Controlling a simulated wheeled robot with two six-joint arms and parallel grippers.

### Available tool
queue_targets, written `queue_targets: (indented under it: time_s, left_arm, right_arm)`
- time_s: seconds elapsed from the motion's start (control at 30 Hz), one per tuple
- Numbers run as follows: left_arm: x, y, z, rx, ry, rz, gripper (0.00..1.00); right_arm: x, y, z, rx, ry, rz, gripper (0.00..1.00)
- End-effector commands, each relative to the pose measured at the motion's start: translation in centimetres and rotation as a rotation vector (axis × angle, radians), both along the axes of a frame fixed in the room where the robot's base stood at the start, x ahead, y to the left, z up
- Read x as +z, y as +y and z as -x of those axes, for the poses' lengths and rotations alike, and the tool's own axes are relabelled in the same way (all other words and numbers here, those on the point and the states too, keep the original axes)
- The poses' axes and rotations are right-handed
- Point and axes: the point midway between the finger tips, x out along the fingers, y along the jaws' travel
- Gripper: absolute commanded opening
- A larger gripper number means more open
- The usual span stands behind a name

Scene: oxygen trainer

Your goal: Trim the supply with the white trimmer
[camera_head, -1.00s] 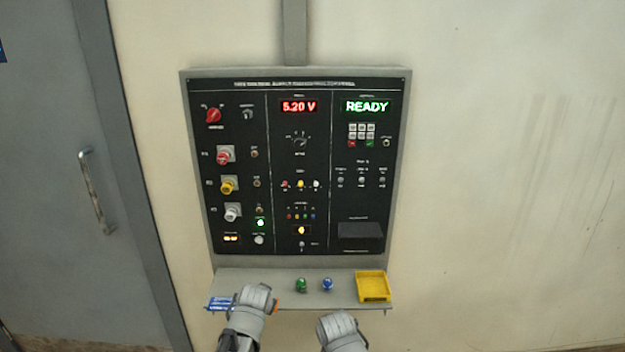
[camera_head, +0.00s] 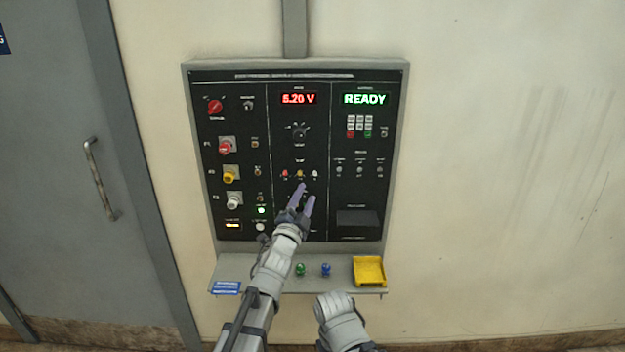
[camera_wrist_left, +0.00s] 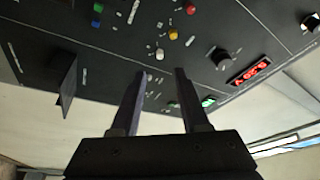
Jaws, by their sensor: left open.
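The white trimmer (camera_head: 315,174) is a small white knob at the right end of a row of three on the panel's middle section, with a yellow trimmer (camera_head: 300,174) and a red trimmer (camera_head: 285,173) to its left. My left gripper (camera_head: 304,193) is open and empty, its two fingers pointing up the panel just below this row. In the left wrist view the white trimmer (camera_wrist_left: 159,53) lies just beyond the gap between the fingertips (camera_wrist_left: 160,74), not between them. The red voltage display (camera_head: 298,99) reads 5.20 V. My right gripper (camera_head: 338,308) is low at the front, its fingers not distinguishable.
A green display (camera_head: 365,99) reads READY. A rotary knob (camera_head: 299,131) sits above the trimmers. Below, a shelf (camera_head: 240,270) carries a blue card (camera_head: 226,288), green (camera_head: 300,269) and blue (camera_head: 326,269) pieces and a yellow tray (camera_head: 369,271). My left arm covers part of the lower panel.

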Motion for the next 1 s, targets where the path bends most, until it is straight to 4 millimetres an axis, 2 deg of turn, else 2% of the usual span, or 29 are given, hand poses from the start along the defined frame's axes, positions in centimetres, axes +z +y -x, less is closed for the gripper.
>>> queue_targets:
  time_s: [0.17,0.6,0.93,1.0]
  left_arm:
    - [0.3,-0.3,-1.1,0.0,0.001,0.002,0.45]
    - [1.6,-1.9,-6.9,0.0,0.003,0.003,0.45]
    - [1.6,-2.1,-7.3,0.001,0.003,0.003,0.45]
    - [1.6,-2.1,-7.3,0.001,0.003,0.003,0.37]
  right_arm:
    - [0.3,0.0,0.0,0.0,0.0,0.0,0.45]
    - [1.6,0.0,0.0,0.0,0.0,0.0,0.45]
    - [1.6,0.0,0.0,0.0,0.0,0.0,0.45]
    - [1.6,0.0,0.0,0.0,0.0,0.0,0.45]
